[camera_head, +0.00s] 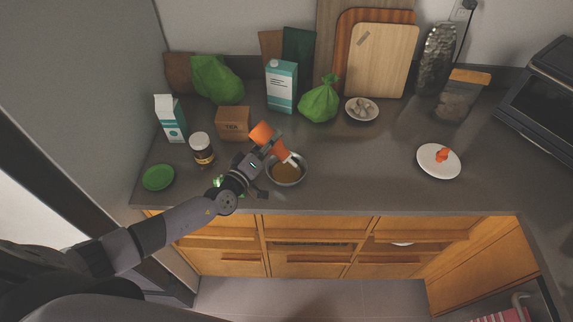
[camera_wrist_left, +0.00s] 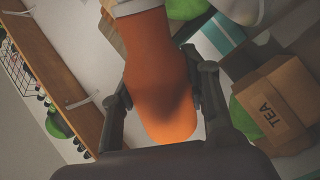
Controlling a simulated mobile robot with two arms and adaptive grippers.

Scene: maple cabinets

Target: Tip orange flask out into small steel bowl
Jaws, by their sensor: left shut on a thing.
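The orange flask (camera_head: 261,133) is held in my left gripper (camera_head: 262,148), tilted with its white-rimmed mouth pointing down and to the right. In the left wrist view the flask (camera_wrist_left: 158,80) lies between the two fingers of the left gripper (camera_wrist_left: 163,95), which are shut on it. The small steel bowl (camera_head: 303,180) stands on the counter right below the flask's mouth. Brownish contents show in the bowl. Whether anything is flowing from the flask cannot be told. The right gripper is not in view.
A white plate (camera_head: 430,169) with an orange item lies to the right. The counter between bowl and plate is clear.

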